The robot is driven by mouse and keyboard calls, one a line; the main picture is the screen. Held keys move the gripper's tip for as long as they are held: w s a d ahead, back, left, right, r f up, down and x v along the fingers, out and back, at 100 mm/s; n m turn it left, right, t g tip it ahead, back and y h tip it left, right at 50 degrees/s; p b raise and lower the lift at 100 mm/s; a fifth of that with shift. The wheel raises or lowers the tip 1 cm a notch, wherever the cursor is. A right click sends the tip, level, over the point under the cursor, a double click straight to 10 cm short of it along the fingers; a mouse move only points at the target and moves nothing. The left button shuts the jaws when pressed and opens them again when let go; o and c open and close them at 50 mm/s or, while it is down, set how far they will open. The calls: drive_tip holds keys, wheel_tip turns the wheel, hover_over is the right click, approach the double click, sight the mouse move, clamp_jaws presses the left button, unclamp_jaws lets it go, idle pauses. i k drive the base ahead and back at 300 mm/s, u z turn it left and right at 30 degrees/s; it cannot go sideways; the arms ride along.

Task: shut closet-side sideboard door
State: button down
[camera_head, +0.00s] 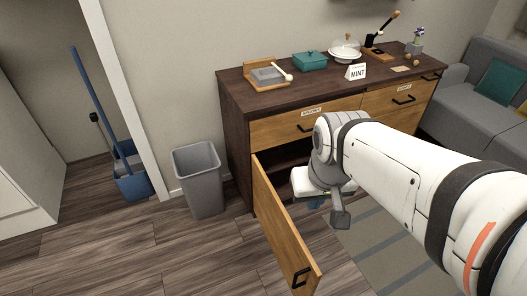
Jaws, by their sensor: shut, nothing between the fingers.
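The sideboard (238,135) is dark brown with wooden drawer fronts. Its left door (278,222), on the side of the closet, stands wide open and juts out toward me from the left edge of the front. A black handle (302,277) sits near its free end. Behind the door the dark compartment shows, partly hidden by my arm. My gripper (340,219) is in front of the sideboard, to the right of the open door and apart from the handle. It is shut and empty, pointing down.
A grey bin (198,178) stands left of the sideboard, close to the door's hinge side. A blue bucket (133,183) with a mop is farther left. A rug (378,252) lies on the right and a grey sofa (482,85) stands beyond. Wooden floor is clear left of the door.

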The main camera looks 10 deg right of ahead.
sight(302, 276)
drive_tip(key=z, duration=0.05)
drive_tip(key=k, duration=0.5)
drive_tip(key=u, duration=1.25)
drive_tip(key=k, duration=0.9)
drive_tip(key=z, duration=1.1)
drive_tip(key=i, duration=1)
drive_tip(key=z, duration=0.05)
